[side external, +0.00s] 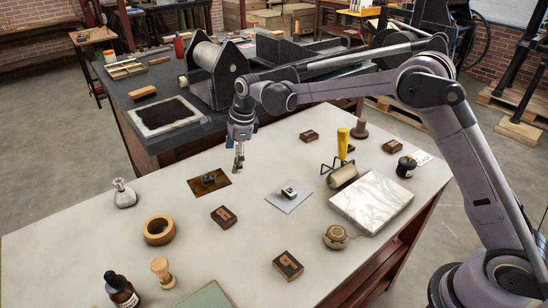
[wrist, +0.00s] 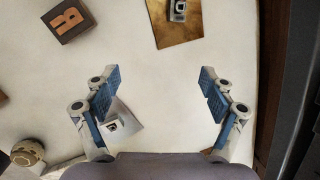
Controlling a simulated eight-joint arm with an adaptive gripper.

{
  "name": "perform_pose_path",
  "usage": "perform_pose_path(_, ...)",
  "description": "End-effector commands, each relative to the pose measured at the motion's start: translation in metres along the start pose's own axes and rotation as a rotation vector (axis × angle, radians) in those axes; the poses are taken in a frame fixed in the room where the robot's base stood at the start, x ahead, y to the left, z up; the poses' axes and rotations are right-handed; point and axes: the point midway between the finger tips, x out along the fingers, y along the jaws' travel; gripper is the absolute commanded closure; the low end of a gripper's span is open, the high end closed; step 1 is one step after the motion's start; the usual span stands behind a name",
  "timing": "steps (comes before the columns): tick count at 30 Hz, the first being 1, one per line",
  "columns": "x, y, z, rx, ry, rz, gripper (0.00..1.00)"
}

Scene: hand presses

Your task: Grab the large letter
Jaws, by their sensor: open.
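Several wooden letter blocks lie on the pale table. One dark block with a raised tan letter (side external: 224,216) lies in front of the brown plate; the wrist view shows it at upper left (wrist: 68,20). A similar block (side external: 288,265) lies nearer the front. Smaller-looking blocks (side external: 309,136) and (side external: 393,146) lie at the back. A dark metal piece (side external: 209,181) sits on the brown plate, and a small pale block (side external: 289,191) sits on a grey sheet. My gripper (side external: 238,168) is open and empty above the table, right of the plate; its spread fingers show in the wrist view (wrist: 158,78).
A round tan object (side external: 336,236) lies in front.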

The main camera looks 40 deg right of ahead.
Motion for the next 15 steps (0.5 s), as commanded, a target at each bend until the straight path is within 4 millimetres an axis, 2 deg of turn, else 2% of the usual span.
perform_pose_path(1,-0.002,0.018,0.025,-0.091,0.066,0.032,0.17)
perform_pose_path(6,-0.020,0.063,0.069,-0.298,0.273,0.096,0.17)
perform_pose_path(15,-0.054,0.111,0.109,-0.487,0.495,0.125,0.17)
